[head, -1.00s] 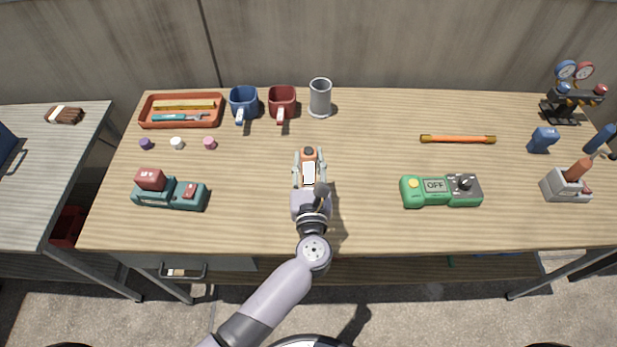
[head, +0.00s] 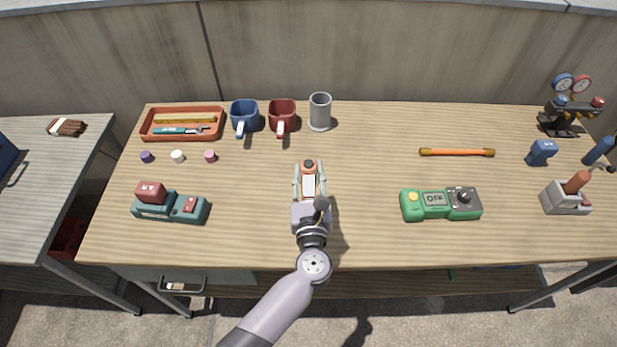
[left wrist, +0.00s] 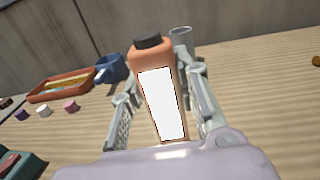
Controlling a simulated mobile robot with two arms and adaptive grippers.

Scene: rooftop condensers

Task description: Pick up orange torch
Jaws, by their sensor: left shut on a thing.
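The orange torch (left wrist: 142,55) has a dark cap and a bright white panel on its face. In the left wrist view it stands between the two fingers of my left gripper (left wrist: 158,110), which are shut on it. In the head view the torch (head: 309,166) shows at the tip of my left gripper (head: 309,185), over the middle of the workbench (head: 370,235). I cannot tell whether its lower end touches the bench. My right gripper is not in view.
A blue mug (head: 244,115), a red mug (head: 282,114) and a grey cup (head: 320,110) stand behind the torch. A green meter (head: 436,204) lies to the right, a teal device (head: 170,207) to the left. An orange-handled bar (head: 456,152) lies at back right.

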